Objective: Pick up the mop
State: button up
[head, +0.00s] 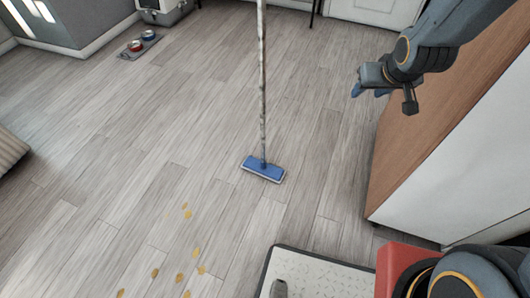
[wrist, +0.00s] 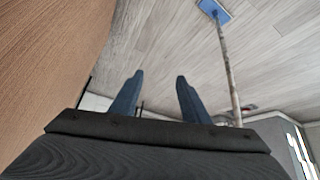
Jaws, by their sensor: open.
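The mop (head: 263,100) stands upright on the wood floor in the middle of the head view. It has a thin, worn pole and a flat blue head (head: 263,168) resting on the floor. My gripper (head: 371,90) is at the upper right, in the air beside the wooden island, to the right of the mop and apart from it. In the wrist view my gripper (wrist: 155,90) has its two blue fingers spread with nothing between them. The mop (wrist: 227,70) shows there to the right of the fingers. The top of its pole is outside the head view.
A wooden island (head: 425,125) with a pale side panel is at the right, close to my arm. Pet bowls on a mat (head: 138,48) and a pet carrier (head: 163,10) are at the back left. Yellowish spots (head: 180,277) mark the front floor. Floor around the mop is clear.

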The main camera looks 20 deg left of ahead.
jog(key=w+a+f+n+t+y+b, duration=0.25)
jog(key=w+a+f, duration=0.25)
jog(key=w+a, duration=0.3)
jog(key=n+t+y+b, duration=0.3)
jog(key=n+y+b, duration=0.1)
jog(key=y+b, duration=0.4)
send_near(264, 72)
jog(key=w+a+f+y+p, duration=0.1)
jog(key=w+a, duration=0.2)
jog(key=w, duration=0.1)
jog(key=shift+m, duration=0.25)
jog(key=x, duration=0.5)
jog(key=shift+s+a+r, duration=0.1)
jog(key=shift+s+a, duration=0.05)
jog(key=shift+a, duration=0.2)
jog(key=shift+w+a, duration=0.4)
jog(key=shift+w, duration=0.05)
jog(key=c, duration=0.9)
jog(key=shift+r, duration=0.1)
grip_shut()
jog(key=shift+r, duration=0.1)
